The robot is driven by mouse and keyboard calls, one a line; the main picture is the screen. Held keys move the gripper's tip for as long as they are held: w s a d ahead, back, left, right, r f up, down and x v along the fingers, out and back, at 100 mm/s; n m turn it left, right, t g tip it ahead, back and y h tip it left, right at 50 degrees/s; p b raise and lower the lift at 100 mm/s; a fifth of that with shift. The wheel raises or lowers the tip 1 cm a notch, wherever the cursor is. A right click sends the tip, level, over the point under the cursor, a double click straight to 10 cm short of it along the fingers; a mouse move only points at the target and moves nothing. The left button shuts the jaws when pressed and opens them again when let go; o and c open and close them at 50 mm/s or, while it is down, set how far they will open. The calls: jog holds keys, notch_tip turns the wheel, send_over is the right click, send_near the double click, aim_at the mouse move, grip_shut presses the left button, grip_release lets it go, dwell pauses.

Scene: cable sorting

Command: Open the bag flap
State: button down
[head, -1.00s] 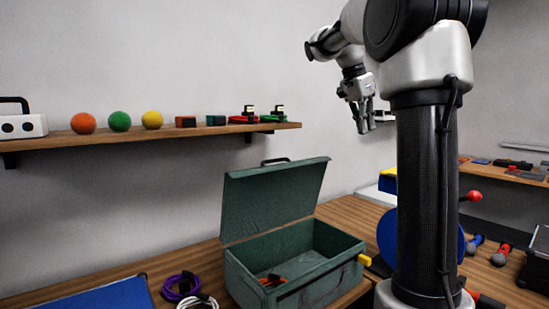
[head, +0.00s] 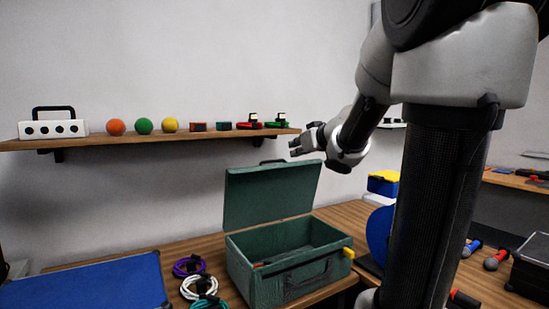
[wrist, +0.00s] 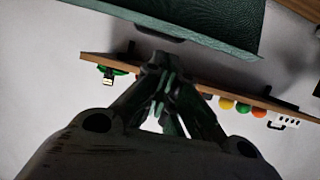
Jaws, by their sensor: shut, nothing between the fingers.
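The green bag (head: 290,270) is a box-like case on the wooden table. Its flap (head: 270,195) stands raised and leans back, so the inside shows. A yellow tab (head: 348,253) is at its right front corner. A dark orange item lies inside, mostly hidden by the front wall. My gripper (head: 294,148) is above the flap's top right edge, apart from it, pointing left, shut and empty. In the wrist view the gripper (wrist: 160,75) shows with the flap (wrist: 200,15) beyond its fingertips at the top.
A wall shelf (head: 90,140) behind holds a white box (head: 52,129), coloured balls and small blocks. Purple, white and teal cable coils (head: 198,285) lie left of the bag. A blue mat (head: 90,285) is farther left. A yellow-topped blue box (head: 384,183) stands right.

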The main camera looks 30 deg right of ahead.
jog(key=x, duration=1.3)
jog(key=shift+w+f, duration=0.1)
jog(key=shift+w, duration=0.15)
jog(key=w+r+x, duration=0.1)
jog(key=r+x, duration=0.1)
jog(key=x, duration=1)
jog(key=shift+w+r, duration=0.25)
jog(key=shift+w, duration=0.1)
jog(key=shift+r, duration=0.1)
